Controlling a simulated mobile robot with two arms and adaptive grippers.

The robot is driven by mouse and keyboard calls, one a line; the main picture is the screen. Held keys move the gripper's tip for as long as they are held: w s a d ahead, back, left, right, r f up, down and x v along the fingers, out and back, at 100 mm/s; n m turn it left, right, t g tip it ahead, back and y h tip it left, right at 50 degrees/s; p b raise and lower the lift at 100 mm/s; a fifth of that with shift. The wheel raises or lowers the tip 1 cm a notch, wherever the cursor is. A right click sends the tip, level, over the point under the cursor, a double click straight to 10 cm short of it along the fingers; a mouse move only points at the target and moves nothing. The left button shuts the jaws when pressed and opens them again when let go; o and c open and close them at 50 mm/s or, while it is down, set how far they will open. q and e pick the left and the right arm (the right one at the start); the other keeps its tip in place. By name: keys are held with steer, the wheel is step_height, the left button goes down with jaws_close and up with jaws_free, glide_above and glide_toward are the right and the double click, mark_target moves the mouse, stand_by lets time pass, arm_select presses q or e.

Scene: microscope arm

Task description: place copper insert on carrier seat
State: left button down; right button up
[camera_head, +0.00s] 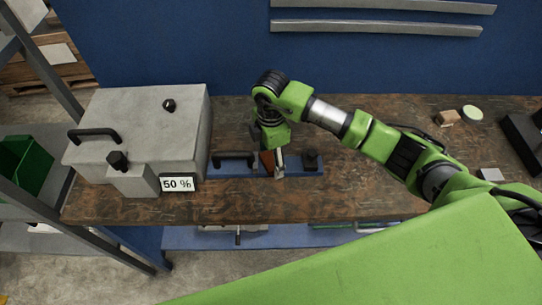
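A blue carrier (222,170) lies on the brown workbench, right of the grey box. It has a black handle (235,156) on its left part and a dark knob (311,158) on its right part. My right gripper (273,165) points down over the middle of the carrier, between handle and knob. A small copper-brown piece (266,162), apparently the copper insert, shows at its fingers. I cannot tell whether the fingers are closed on it or whether it touches the carrier. The seat is hidden by the gripper. My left gripper is not in view.
A grey box (150,125) with a black handle and knobs stands left, with a "50 %" sign (177,184) in front. A small wooden block (447,117) and a pale green round item (472,113) lie at the back right. The bench (340,195) in front of the carrier is clear.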

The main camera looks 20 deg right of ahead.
mark_target(271, 160)
steer(key=shift+r, duration=0.15)
steer(key=shift+w+r, duration=0.1)
steer(key=shift+r, duration=0.15)
step_height(271, 160, up, 12)
steer(key=b, duration=0.3)
steer(key=shift+f, duration=0.25)
